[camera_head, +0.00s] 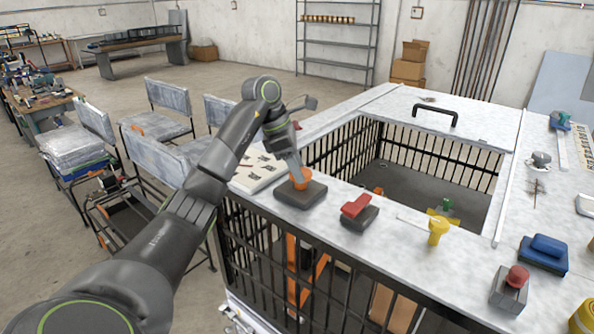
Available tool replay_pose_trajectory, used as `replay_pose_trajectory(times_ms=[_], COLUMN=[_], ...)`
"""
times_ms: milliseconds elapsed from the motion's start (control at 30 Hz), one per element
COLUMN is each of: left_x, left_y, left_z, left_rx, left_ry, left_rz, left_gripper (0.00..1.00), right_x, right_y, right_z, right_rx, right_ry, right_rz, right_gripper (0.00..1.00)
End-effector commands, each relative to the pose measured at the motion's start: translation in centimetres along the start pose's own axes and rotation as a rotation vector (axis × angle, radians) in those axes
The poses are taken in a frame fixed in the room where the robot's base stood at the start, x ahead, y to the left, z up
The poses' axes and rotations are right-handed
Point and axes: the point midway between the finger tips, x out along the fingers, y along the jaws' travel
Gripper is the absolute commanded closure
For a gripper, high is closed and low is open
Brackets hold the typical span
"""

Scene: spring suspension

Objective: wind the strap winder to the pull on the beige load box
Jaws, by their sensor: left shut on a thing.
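My right gripper is out of view.
The pale bench top (402,252) surrounds a barred opening. Along its front stand a red lever on a dark base (358,209), a yellow knob (437,230), a red-knobbed grey block (512,284) and a blue block (543,254). Chairs (158,154) stand at left.

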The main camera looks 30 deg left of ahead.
Motion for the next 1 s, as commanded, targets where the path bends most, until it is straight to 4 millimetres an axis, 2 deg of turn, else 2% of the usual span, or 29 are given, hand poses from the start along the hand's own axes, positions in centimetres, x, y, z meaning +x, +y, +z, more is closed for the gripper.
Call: replay_pose_trajectory(times_ms=[267, 300, 433, 767, 867, 1000], left_x=[-0.1, -0.1, -0.1, -0.3, -1.1, -3.1], left_y=[0.0, 0.0, 0.0, 0.0, 0.0, 0.0], left_z=[0.0, 0.0, 0.0, 0.0, 0.0, 0.0], left_rx=[0.003, 0.002, 0.002, 0.001, 0.0, -0.003], left_ry=[-0.001, -0.001, -0.001, 0.0, 0.0, 0.001], left_rz=[-0.001, 0.0, 0.0, 0.0, 0.001, 0.003], left_gripper=[0.75, 0.48, 0.31, 0.3, 0.3, 0.3], right_x=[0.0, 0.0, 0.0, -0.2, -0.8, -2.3], right_y=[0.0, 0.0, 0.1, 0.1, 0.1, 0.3], right_z=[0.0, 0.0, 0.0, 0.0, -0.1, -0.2], right_rx=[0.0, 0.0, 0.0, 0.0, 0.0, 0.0], right_ry=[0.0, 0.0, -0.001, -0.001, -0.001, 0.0], right_rz=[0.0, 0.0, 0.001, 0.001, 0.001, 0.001], right_gripper=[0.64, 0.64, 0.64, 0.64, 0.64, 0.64])
